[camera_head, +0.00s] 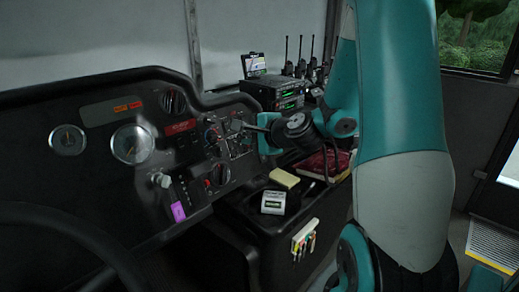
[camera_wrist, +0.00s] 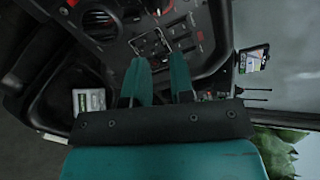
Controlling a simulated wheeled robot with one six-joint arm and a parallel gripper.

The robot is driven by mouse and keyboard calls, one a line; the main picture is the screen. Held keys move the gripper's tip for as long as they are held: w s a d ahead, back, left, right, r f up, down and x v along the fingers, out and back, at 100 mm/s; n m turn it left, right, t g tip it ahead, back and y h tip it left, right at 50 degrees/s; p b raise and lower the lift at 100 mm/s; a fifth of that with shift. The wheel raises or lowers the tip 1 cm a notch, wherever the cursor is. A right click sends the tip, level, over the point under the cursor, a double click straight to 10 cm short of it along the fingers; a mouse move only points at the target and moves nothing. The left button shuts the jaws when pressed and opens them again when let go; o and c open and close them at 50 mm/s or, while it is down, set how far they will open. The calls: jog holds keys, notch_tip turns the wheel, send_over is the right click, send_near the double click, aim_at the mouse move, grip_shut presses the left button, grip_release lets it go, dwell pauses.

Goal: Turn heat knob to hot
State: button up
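Two dark knobs with red marks sit on the black dashboard panel: an upper one (camera_head: 211,134) with red and blue marks, and a lower, larger one (camera_head: 219,175). I cannot read which is labelled heat. My gripper (camera_head: 243,127) is at the panel's right part, to the right of the upper knob, pointing left at small switches. In the wrist view, my gripper's two teal fingers (camera_wrist: 160,64) are apart with a gap between them and nothing held. Whether the fingertips touch the panel is unclear. A round dark part (camera_wrist: 98,20) shows at the wrist view's upper left.
Radios (camera_head: 280,92) with antennas stand behind my gripper. A tray below the panel holds a white box (camera_head: 273,202) and a yellow block (camera_head: 284,179). A red book (camera_head: 322,165) lies right of them. The steering wheel (camera_head: 85,235) is at lower left.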

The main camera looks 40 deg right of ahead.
jog(key=shift+b+v, duration=1.95)
jog(key=shift+b, duration=0.9)
